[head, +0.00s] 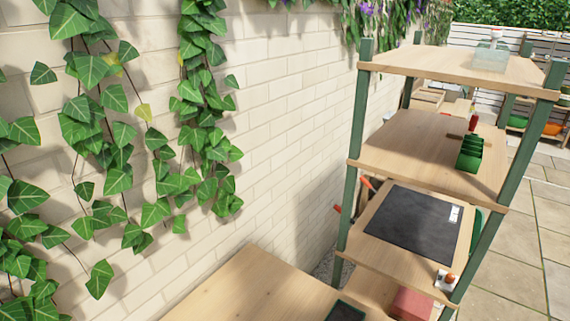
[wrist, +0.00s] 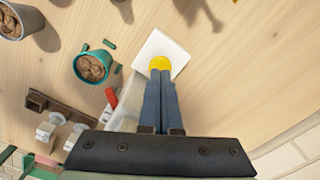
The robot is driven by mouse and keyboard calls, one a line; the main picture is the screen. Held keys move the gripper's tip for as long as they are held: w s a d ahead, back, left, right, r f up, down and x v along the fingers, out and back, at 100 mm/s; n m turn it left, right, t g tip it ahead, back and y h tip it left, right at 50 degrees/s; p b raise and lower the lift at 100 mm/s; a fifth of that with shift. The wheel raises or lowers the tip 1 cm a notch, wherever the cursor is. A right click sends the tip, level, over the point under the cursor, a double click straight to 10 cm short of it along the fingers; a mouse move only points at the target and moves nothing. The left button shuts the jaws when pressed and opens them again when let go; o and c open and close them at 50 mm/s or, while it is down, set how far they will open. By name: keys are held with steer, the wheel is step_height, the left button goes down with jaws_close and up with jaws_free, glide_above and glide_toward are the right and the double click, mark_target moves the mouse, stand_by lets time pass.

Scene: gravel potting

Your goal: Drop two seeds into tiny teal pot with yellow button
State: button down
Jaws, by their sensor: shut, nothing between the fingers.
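In the wrist view a teal pot (wrist: 78,74) with brown lumpy contents stands on the wooden table, left of my gripper. I cannot make out separate seeds in it. A round yellow button (wrist: 160,62) sits on a white square plate (wrist: 172,42) just beyond my fingertips. My gripper (wrist: 160,74) has its two blue fingers shut together with nothing between them. The fingertips overlap the near edge of the button in the picture; I cannot tell whether they touch it. The head view does not show my gripper, the pot or the button.
A grey pot (wrist: 12,26) stands at the upper left of the wrist view. Small green pieces (wrist: 110,44) lie near the teal pot. A red piece (wrist: 111,96) and a brown wooden holder (wrist: 62,108) are nearer. The head view shows a shelf rack (head: 430,140) beside an ivy-covered wall.

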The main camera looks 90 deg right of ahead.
steer(key=shift+f, duration=0.15)
steer(key=shift+f+b, duration=0.85)
steer(key=shift+f, duration=0.3)
steer(key=shift+r, duration=0.1)
steer(key=shift+r+p, duration=1.3)
steer(key=shift+p, duration=0.2)
steer(key=shift+f, duration=0.25)
